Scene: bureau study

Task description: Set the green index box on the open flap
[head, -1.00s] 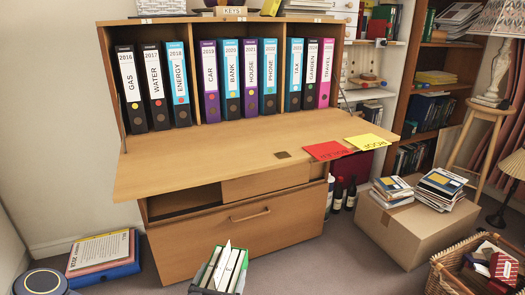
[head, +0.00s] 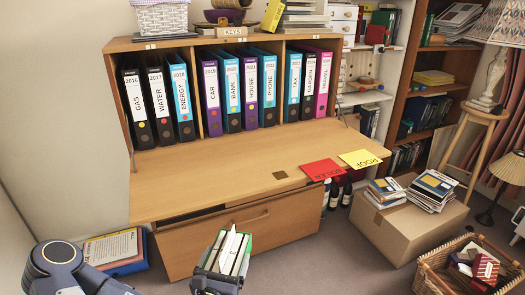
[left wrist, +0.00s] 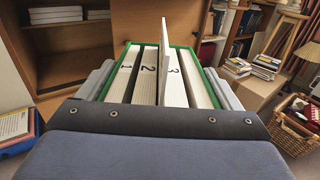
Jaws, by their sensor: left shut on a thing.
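The green index box (head: 248,243), with green rims and white numbered cards or dividers inside, is held in front of the bureau in the head view. My left gripper (head: 218,268) is shut on it, with a grey finger along each side. In the left wrist view the box (left wrist: 182,47) sits between the fingers (left wrist: 158,92), with numbers 1, 2 and 3 showing and one divider standing up. The open flap (head: 225,165) is level and mostly bare. In the head view the box shows just below the flap's front edge, apart from it. My right gripper is out of view.
A red card (head: 322,169) and a yellow card (head: 359,159) lie at the flap's right end. Ring binders (head: 232,92) fill the compartments behind. A cardboard box (head: 405,225) with books and a wicker basket (head: 432,268) stand at the right. The flap's middle is clear.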

